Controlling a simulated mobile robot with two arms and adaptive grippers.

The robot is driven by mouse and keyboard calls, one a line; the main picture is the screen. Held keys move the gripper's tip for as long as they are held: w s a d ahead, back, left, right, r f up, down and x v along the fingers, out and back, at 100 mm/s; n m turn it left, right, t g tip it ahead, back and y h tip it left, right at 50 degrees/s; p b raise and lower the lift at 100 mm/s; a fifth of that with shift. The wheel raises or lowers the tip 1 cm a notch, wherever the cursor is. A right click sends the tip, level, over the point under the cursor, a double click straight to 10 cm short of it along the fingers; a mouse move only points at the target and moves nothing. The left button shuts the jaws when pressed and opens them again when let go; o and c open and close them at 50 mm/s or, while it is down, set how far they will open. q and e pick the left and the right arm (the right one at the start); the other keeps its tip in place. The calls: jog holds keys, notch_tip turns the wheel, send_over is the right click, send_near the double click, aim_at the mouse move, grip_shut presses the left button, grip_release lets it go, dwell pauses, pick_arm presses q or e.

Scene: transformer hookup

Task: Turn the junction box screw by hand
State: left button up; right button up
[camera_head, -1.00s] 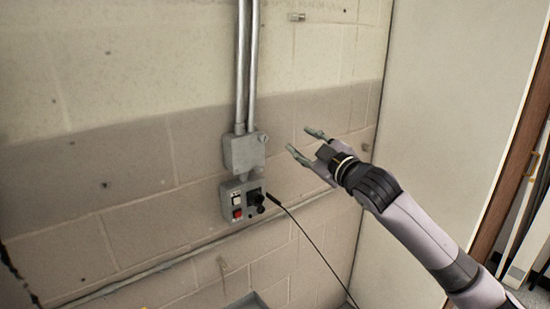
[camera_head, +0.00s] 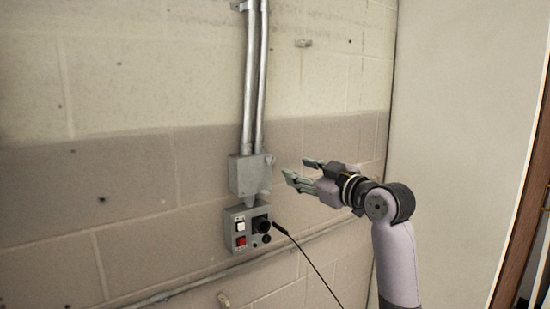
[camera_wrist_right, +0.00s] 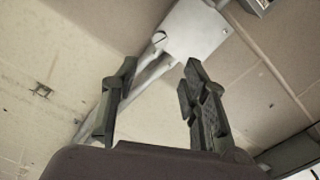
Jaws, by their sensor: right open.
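The grey junction box (camera_head: 244,176) is on the block wall with conduit pipes entering its top. A small screw-like knob (camera_head: 270,159) shows at its upper right corner. In the right wrist view, the box (camera_wrist_right: 196,30) is beyond the fingers, with a slotted screw (camera_wrist_right: 158,38) at one corner and another round head (camera_wrist_right: 223,33) near the opposite edge. My right gripper (camera_head: 296,168) is open and empty, to the right of the box and apart from it. Its two fingers also show in the right wrist view (camera_wrist_right: 160,75), pointing towards the box. My left gripper is not in view.
A grey control box (camera_head: 247,230) with a white switch, a red switch and black knobs is just below the junction box. A black cable (camera_head: 315,268) runs down right from near it. Two conduits (camera_head: 254,80) rise above. A pale panel (camera_head: 455,130) stands at right.

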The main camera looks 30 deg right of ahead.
aim_at(272, 160)
jog(key=w+p, duration=0.1)
jog(key=w, duration=0.2)
jog(key=w+a+p, duration=0.1)
jog(key=w, duration=0.3)
jog(key=w+p, duration=0.1)
jog(key=w, duration=0.3)
jog(key=shift+a, duration=0.25)
jog(key=shift+c, duration=0.3)
grip_shut()
